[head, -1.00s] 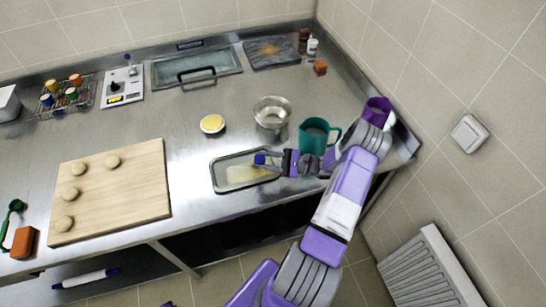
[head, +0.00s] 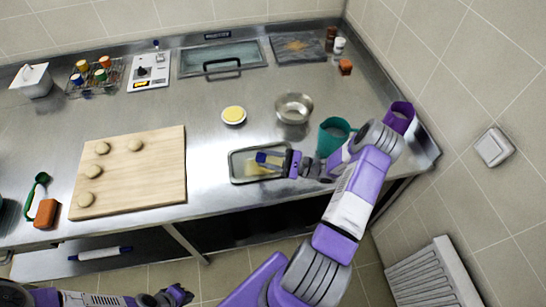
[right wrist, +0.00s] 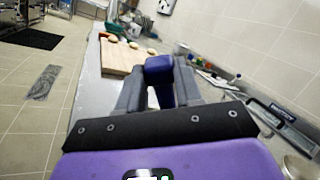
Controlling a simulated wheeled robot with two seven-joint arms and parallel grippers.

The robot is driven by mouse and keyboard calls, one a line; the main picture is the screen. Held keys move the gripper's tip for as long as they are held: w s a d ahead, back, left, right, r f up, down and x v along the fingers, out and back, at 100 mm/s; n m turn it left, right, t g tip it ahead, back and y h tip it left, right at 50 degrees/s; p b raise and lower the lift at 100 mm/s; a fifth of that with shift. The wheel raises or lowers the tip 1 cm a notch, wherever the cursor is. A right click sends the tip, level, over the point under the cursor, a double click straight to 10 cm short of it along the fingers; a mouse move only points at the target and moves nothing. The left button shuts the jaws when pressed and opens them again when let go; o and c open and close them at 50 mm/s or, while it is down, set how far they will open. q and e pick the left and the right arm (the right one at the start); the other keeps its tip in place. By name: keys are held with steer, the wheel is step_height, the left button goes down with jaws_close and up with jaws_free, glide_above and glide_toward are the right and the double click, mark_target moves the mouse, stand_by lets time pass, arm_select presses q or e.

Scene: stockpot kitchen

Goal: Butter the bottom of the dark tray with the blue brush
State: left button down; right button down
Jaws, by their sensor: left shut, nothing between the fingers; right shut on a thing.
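The dark tray (head: 235,172) lies near the counter's front edge, with a yellowish buttery smear on its bottom. My right gripper (head: 278,161) is over the tray's right part, shut on the blue brush (head: 263,157). The brush's blue part also shows between the fingers in the right wrist view (right wrist: 158,70); its bristles are hidden, so I cannot tell whether they touch the tray. A small white dish of yellow butter (head: 233,115) stands behind the tray. My left gripper (head: 176,296) is shut and empty, low at the bottom edge, in front of the counter.
A wooden board (head: 130,180) with several dough balls lies left of the tray. A metal bowl (head: 294,108) stands behind right, and a teal mug (head: 331,135) stands close by my right arm. A purple cup (head: 400,116) is at the right end.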

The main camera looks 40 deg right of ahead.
steer(key=shift+w+a, duration=3.05)
steer(key=shift+a, duration=0.4)
steer(key=s+d+b, duration=0.2)
steer(key=s+d, duration=0.3)
steer(key=d, duration=0.4)
steer(key=s+d+b, duration=0.2)
steer(key=s+d, duration=0.4)
steer(key=d, duration=0.3)
step_height(320, 180, up, 6)
steer(key=p, duration=0.4)
stand_by(0.4)
steer(key=shift+r+p, duration=0.15)
steer(key=shift+p, duration=0.2)
